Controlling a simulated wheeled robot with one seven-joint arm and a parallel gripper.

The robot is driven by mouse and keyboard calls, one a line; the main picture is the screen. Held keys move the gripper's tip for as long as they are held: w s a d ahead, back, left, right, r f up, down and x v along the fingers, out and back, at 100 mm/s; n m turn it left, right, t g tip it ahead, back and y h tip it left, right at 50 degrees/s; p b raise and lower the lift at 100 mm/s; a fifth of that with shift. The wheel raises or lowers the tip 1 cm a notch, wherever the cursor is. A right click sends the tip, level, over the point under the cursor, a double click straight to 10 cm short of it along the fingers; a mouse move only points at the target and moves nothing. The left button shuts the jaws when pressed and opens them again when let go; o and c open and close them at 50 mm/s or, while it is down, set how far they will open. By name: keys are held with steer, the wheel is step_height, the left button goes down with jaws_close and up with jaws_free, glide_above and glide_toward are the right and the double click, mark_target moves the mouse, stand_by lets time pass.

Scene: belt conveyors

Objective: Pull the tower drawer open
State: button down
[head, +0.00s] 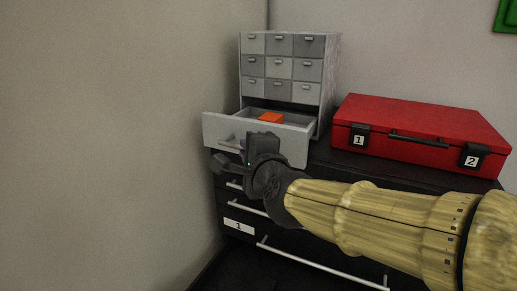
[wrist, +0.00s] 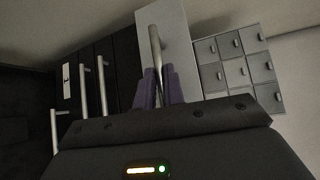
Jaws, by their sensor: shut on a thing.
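The grey tower (head: 333,75) stands on a black cabinet, with rows of small drawers above one wide bottom drawer. The wide tower drawer (head: 290,143) is pulled out, and an orange block (head: 270,118) lies inside it. My gripper (head: 236,148) is at the front of this drawer, at its bar handle. In the wrist view the purple fingers of my gripper (wrist: 159,88) are shut on the drawer's handle (wrist: 155,42), against the pale drawer front (wrist: 177,45). Part of the drawer front is hidden behind my gripper in the head view.
A red case (head: 425,118) labelled 1 and 2 lies on the cabinet top to the right of the tower. The black cabinet (head: 228,206) below has drawers with long bar handles. A wall is close on the left. A green frame (head: 507,16) hangs at the upper right.

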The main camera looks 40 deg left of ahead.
steer(key=c, duration=1.5)
jaws_free()
steer(key=b+v, duration=0.2)
steer(key=v, duration=1)
steer(key=shift+b, duration=0.3)
